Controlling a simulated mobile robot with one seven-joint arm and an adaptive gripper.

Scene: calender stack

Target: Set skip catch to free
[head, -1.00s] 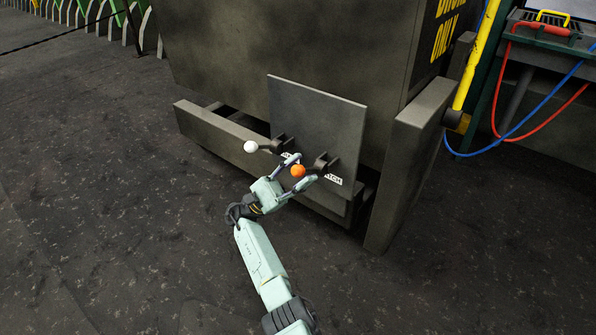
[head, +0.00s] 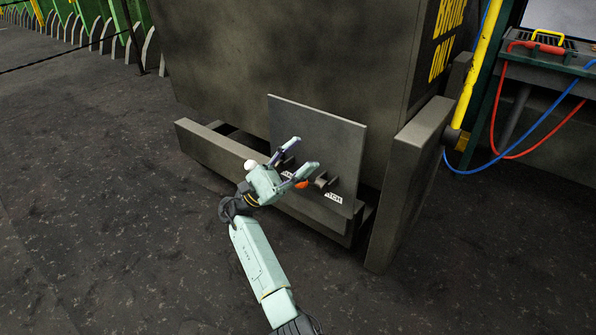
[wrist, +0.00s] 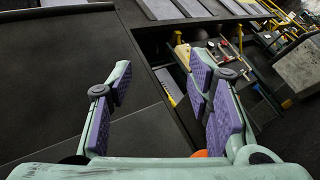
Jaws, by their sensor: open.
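A grey upright panel (head: 335,135) on the front of the dark skip carries two short levers. One has an orange knob (head: 301,184), partly covered by my gripper, on a dark bracket (head: 322,179) beside a white label (head: 333,197) ending in "TCH". The other has a white knob (head: 251,164) further left, its arm mostly hidden by my gripper. My gripper (head: 305,152) is open and empty in front of the panel, its fingertips above the orange knob. In the wrist view, a bit of the orange knob (wrist: 200,154) shows low between the purple-padded fingers.
A dark beam (head: 215,150) runs along the skip's base at left, and a thick post (head: 410,180) stands to the right. A yellow pole (head: 472,70), a bench and red and blue hoses are further right. The floor (head: 120,220) at left is clear.

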